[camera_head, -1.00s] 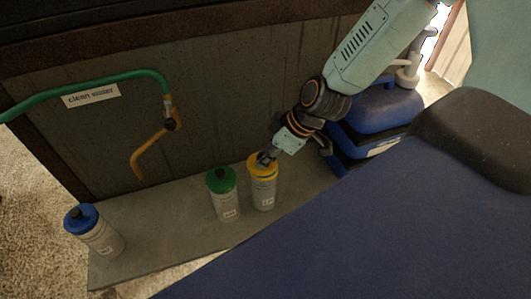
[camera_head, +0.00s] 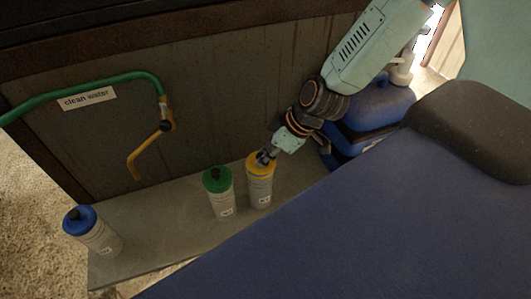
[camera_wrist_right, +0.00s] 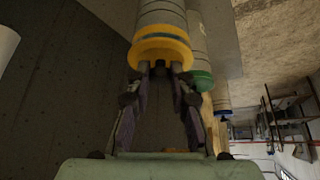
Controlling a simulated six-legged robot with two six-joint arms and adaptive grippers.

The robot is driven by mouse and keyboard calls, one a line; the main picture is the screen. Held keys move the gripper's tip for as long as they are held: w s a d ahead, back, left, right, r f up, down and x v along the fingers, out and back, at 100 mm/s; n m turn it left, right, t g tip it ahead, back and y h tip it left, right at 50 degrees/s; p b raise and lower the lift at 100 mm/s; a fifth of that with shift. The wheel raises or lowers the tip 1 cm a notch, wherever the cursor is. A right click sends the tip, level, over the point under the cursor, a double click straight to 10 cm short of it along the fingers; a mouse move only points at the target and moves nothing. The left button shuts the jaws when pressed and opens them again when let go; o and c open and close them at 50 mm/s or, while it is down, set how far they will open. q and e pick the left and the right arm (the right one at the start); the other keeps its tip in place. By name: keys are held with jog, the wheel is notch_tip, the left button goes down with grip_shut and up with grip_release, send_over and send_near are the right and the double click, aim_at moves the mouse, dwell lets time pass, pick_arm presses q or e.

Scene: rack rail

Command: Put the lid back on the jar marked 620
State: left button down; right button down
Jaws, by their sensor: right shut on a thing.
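A pale jar (camera_head: 260,188) with a yellow lid (camera_head: 263,168) stands upright on the grey shelf. My right gripper (camera_head: 264,157) is shut on the dark knob of the yellow lid. In the right wrist view the fingers (camera_wrist_right: 161,72) close around that knob, against the yellow lid (camera_wrist_right: 160,50). The lid is on the jar's mouth; I cannot tell whether it is fully seated. A green-lidded jar (camera_head: 222,200) stands just left of it, and a blue-lidded jar (camera_head: 97,234) at the shelf's left end. The jar labels are too small to read. My left gripper is out of view.
The grey shelf (camera_head: 165,223) is bare between the blue- and green-lidded jars. Behind it, a green hose (camera_head: 75,86) marked "clean water" and a yellow pipe (camera_head: 143,158) run on the wall. A blue container (camera_head: 378,108) stands behind my right arm.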

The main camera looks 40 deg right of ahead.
jog(key=shift+w+a+f+b, duration=0.1)
jog(key=shift+w+a+b, duration=0.15)
jog(key=shift+b, duration=0.2)
dwell(0.4)
jog(key=shift+s+d, duration=0.1)
jog(key=shift+s, duration=0.05)
dwell(0.3)
jog(key=c, duration=1.1)
grip_release()
jog(key=o, duration=0.5)
jog(key=shift+c, duration=0.2)
